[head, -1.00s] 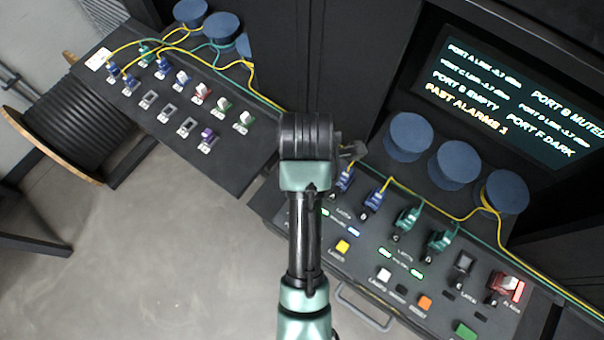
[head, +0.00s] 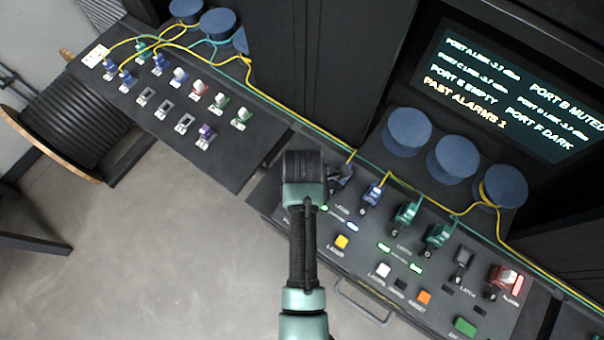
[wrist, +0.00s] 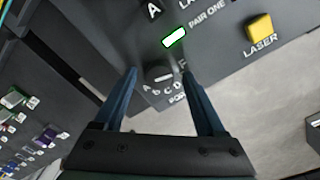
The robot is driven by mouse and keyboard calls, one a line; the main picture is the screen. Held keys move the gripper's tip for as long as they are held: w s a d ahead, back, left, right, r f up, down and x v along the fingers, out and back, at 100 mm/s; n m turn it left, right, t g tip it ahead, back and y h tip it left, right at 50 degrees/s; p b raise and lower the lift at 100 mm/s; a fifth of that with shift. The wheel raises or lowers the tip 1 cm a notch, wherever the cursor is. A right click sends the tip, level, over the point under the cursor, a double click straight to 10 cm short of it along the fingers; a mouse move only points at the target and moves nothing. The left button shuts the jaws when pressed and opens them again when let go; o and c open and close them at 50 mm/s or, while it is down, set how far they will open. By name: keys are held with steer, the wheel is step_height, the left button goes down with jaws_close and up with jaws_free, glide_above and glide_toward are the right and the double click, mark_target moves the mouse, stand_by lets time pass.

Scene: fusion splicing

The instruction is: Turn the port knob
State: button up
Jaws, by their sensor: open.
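The port knob (wrist: 158,74) is a dark round knob on the front left corner of the black panel, ringed by white letters, in the wrist view. My gripper (wrist: 160,82) is open, with one dark blue finger on each side of the knob in that picture. Whether the fingers touch it cannot be told. In the head view my arm hides the knob, and my gripper's fingers are mostly hidden beneath the wrist.
A lit green lamp (wrist: 174,38) and a yellow LASER button (wrist: 260,27) are close to the knob. Blue and green connectors with yellow cables stand behind, including a blue connector (head: 372,195). A second panel (head: 225,165) with several plugs lies left. A screen (head: 510,95) stands at the back right.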

jaws_close()
steer(key=shift+r+m, duration=0.1)
steer(key=shift+m, duration=0.2)
steer(key=m+p, duration=0.3)
steer(key=m, duration=0.2)
steer(key=m+p, duration=0.1)
steer(key=m, duration=0.5)
steer(key=shift+m+p, duration=0.3)
steer(key=shift+p, duration=0.1)
steer(key=m+p, duration=0.1)
steer(key=m, duration=0.5)
steer(key=shift+w, duration=0.1)
steer(key=m, duration=0.5)
steer(key=shift+m+g+p, duration=0.3)
steer(key=shift+p, duration=0.05)
